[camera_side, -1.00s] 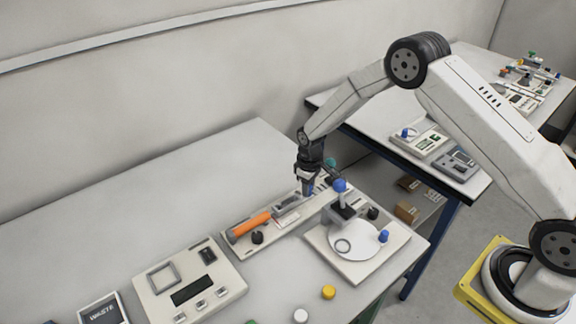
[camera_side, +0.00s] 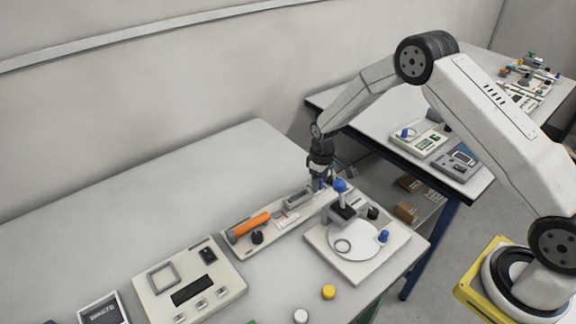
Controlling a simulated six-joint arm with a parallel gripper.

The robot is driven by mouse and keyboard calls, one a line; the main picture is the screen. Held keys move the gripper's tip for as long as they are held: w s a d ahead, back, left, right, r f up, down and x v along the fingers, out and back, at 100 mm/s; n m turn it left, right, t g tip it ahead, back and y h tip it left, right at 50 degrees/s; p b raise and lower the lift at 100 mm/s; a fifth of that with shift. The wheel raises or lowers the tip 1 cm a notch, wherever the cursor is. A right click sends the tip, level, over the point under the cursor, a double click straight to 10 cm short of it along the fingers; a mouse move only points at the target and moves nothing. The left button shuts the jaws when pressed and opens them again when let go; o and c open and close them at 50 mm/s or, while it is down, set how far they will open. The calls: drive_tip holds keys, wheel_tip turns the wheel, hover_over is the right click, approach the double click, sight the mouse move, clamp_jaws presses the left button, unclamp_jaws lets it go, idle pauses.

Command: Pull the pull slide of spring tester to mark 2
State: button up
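The spring tester is a long, pale narrow panel (camera_side: 272,236) on the near table. An orange cylinder (camera_side: 252,223) lies at its left part, with a black knob (camera_side: 257,237) in front of it. A grey block (camera_side: 298,199) sits further right along the panel; I cannot tell for certain whether it is part of the pull slide. My gripper (camera_side: 319,185) points down over the panel's right end, just behind a blue-knobbed stand. Its fingertips are small and partly hidden, so its opening and any hold on the slide are unclear. The mark numbers are unreadable.
A device with a white round plate (camera_side: 362,251) and a blue-topped post (camera_side: 340,186) stands close in front of my gripper. A scale-like panel (camera_side: 190,281) lies to the left. Yellow (camera_side: 328,292) and white (camera_side: 301,315) discs lie near the front edge.

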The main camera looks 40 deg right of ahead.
sight(321, 180)
drive_tip(key=shift+r, duration=0.1)
drive_tip(key=shift+r, duration=3.75)
drive_tip(key=shift+r, duration=0.1)
drive_tip(key=shift+s+a+r, duration=0.15)
drive_tip(key=shift+s+r, duration=0.1)
drive_tip(key=shift+r, duration=0.05)
drive_tip(key=s+a+r+m+t, duration=0.1)
drive_tip(key=s+r, duration=0.3)
drive_tip(key=s, duration=0.7)
drive_tip(key=s+a+r+m+t, duration=0.1)
drive_tip(key=s+r, duration=0.4)
drive_tip(key=s, duration=0.7)
drive_tip(key=shift+a+r+m+t, duration=0.3)
drive_tip(key=shift+a+m, duration=0.5)
drive_tip(key=shift+a, duration=0.3)
drive_tip(key=shift+w, duration=0.1)
